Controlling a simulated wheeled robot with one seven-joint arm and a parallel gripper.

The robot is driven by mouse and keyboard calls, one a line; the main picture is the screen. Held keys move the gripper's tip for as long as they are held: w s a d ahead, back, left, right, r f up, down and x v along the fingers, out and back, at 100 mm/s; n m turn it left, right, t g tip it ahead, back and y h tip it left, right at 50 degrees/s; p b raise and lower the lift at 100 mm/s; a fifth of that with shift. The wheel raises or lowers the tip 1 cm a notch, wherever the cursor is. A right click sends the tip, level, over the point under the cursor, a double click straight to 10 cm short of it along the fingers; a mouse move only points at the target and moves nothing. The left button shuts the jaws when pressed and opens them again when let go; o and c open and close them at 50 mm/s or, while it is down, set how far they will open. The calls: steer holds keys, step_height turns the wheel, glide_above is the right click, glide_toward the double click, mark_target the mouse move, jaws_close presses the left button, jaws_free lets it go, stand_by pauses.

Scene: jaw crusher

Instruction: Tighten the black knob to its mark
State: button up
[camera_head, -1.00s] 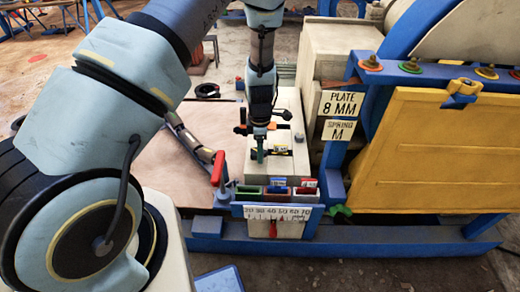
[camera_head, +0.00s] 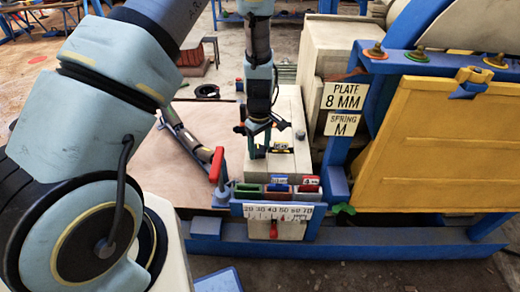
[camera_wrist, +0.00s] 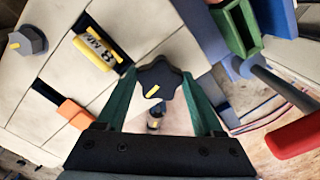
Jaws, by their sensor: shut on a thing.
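The black star-shaped knob (camera_wrist: 160,78) shows in the wrist view, with a yellow line on its face pointing toward the bottom of the picture. My gripper (camera_wrist: 158,88) has its two green fingers on either side of the knob and is shut on it. Below the knob in the wrist view is a small dark post (camera_wrist: 155,119) with a light end. I cannot tell which mark on the machine belongs to the knob.
A red-handled lever (camera_head: 217,165) stands close on the left. Colour bins (camera_head: 279,189) and a scale (camera_head: 278,212) are in front. A yellow panel (camera_head: 440,150) is right.

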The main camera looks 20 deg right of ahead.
mark_target(259, 150)
steer(key=m+b, duration=0.1)
steer(key=m, duration=0.3)
steer(key=shift+a, duration=0.1)
steer(key=shift+m+b, duration=0.6)
steer(key=shift+m, duration=1.2)
steer(key=shift+a, duration=0.1)
steer(key=o, duration=1.4)
steer(key=shift+r, duration=0.15)
step_height(259, 150, up, 11)
steer(key=shift+f+b, duration=0.2)
steer(key=shift+b, duration=0.75)
